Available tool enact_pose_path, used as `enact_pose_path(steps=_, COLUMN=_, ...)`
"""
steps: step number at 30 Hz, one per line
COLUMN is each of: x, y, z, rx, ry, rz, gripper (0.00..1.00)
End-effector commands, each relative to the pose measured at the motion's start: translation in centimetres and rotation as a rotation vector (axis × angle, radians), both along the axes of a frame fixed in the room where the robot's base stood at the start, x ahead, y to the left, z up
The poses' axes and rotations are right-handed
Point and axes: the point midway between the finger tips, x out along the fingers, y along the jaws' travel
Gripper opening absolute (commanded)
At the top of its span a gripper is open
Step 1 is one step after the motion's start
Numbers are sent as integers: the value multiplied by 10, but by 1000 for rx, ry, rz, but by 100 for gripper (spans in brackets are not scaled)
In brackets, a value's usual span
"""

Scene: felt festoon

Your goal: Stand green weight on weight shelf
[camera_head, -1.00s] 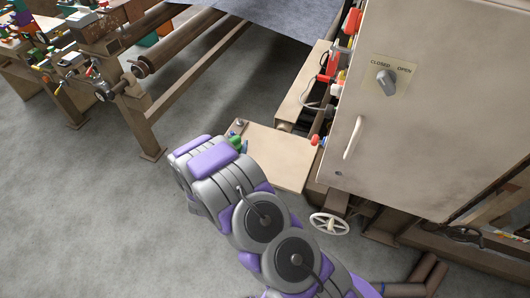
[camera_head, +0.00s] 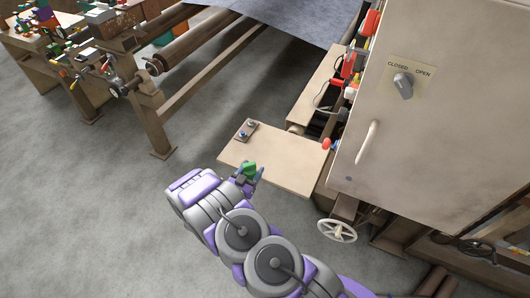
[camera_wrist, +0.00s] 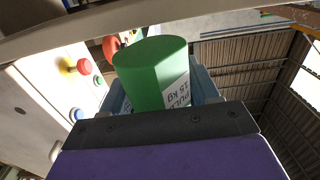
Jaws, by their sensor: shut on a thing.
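The green weight (camera_head: 249,169) is held in my gripper (camera_head: 247,178), at the near left edge of a tan shelf board in the head view. In the wrist view the green weight (camera_wrist: 152,72) fills the middle, with a white label reading "15 KG" on its side. My gripper is shut on it, and the blue-grey fingers show behind and beside it. The tan board (camera_head: 285,158), which looks like the weight shelf, sticks out beside the machine. I cannot tell whether the weight touches the board.
A small dark plate with two knobs (camera_head: 245,130) sits on the board's far left corner. The machine cabinet (camera_head: 430,130) with a handle and a CLOSED/OPEN switch (camera_head: 403,85) stands at right. A white handwheel (camera_head: 337,231) is below the board. Open floor lies at left.

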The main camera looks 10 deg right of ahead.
Motion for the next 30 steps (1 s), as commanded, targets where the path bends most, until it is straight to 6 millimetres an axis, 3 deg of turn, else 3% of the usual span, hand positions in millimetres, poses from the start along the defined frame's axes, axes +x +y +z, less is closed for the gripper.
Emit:
enact_pose_path(steps=9, x=46, y=-33, z=0, rx=-1, ry=-3, rz=-2, gripper=0)
enact_pose_path(steps=17, x=61, y=-42, z=1, rx=-1, ry=-5, rz=0, gripper=0)
enact_pose_path(steps=25, x=91, y=-66, z=1, rx=-3, ry=-5, rz=0, gripper=0)
enact_pose_path(steps=30, x=90, y=-64, z=-5, rx=-4, ry=-4, rz=1, gripper=0)
